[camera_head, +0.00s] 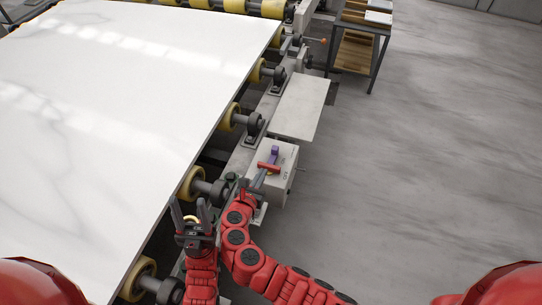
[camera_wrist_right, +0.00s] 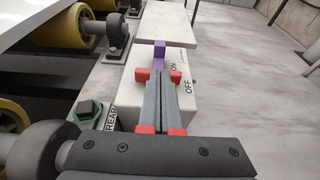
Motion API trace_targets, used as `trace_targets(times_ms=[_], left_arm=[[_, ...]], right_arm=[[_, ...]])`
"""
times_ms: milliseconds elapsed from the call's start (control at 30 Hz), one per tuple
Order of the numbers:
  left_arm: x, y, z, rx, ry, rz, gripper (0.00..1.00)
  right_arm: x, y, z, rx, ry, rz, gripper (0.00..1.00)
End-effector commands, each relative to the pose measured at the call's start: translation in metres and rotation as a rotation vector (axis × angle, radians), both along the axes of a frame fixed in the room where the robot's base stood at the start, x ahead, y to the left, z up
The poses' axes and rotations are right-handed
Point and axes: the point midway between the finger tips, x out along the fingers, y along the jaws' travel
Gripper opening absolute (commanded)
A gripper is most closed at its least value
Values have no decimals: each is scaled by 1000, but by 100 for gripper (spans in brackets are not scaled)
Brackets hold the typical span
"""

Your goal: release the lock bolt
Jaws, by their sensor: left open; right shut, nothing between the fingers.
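A light grey box (camera_head: 275,178) labelled ON and OFF carries a red crossbar (camera_head: 268,167) and a purple block (camera_head: 274,152). Both also show in the right wrist view, the red crossbar (camera_wrist_right: 143,74) just ahead of my fingertips and the purple block (camera_wrist_right: 159,51) beyond it. I cannot tell which part is the lock bolt. My right gripper (camera_head: 261,178) is shut and empty over the box, pointing at the crossbar; contact cannot be judged. It fills the middle of the wrist view (camera_wrist_right: 160,88).
A white slab (camera_head: 100,100) lies on yellow rollers (camera_head: 190,183) at the left. A pale plate (camera_head: 300,107) lies beyond the box. A shelf rack (camera_head: 360,45) stands at the back. The floor at right is clear.

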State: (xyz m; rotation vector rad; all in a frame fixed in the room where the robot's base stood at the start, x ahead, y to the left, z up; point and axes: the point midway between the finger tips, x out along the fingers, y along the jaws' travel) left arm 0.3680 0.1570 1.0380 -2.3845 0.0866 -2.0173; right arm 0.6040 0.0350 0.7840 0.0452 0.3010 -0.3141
Motion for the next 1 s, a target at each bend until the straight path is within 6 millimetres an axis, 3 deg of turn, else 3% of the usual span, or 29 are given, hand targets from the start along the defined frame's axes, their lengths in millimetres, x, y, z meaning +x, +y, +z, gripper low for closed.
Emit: trace_targets(times_ms=[267,700,1000], left_arm=[[0,0,2,0,0,0,50],[0,0,3,0,0,0,50],[0,0,0,0,0,0,50]], right_arm=[[9,-3,-2,1,0,0,0],[72,-23,-24,4,1,-1,0],[90,-29,-30,4,0,1,0]])
